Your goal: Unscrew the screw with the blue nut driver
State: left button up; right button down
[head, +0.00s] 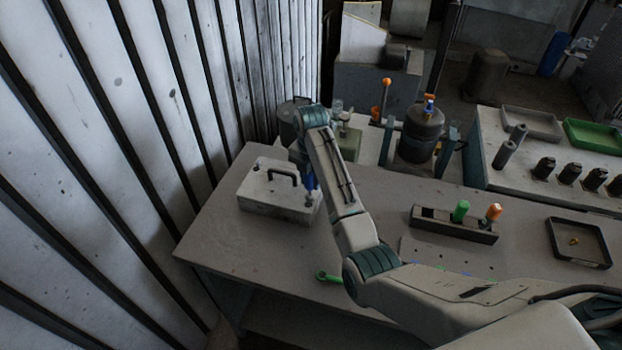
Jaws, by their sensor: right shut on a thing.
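My right gripper (302,158) reaches down over the far left part of the workbench, mostly hidden behind my own arm. It is shut on the blue nut driver (310,180), which hangs about upright with its blue part showing below the jaws. The driver's lower end is at the right side of a pale box-like housing (262,204) with a dark handle on top. The screw itself is too small or hidden to make out, and I cannot tell if the driver touches it. My left gripper is not in view.
A dark rack (440,225) holds a green-handled (460,211) and an orange-handled tool (493,212). A black tray (579,262) holds a small brass-coloured piece (574,240). A green-ended tool (328,277) lies at the front edge. A corrugated wall (150,120) stands close on the left.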

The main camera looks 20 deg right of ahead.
jog(key=shift+n, duration=0.8)
jog(key=c, duration=1.7)
grip_release()
jog(key=shift+c, duration=0.2)
grip_shut()
jog(key=shift+r, duration=0.15)
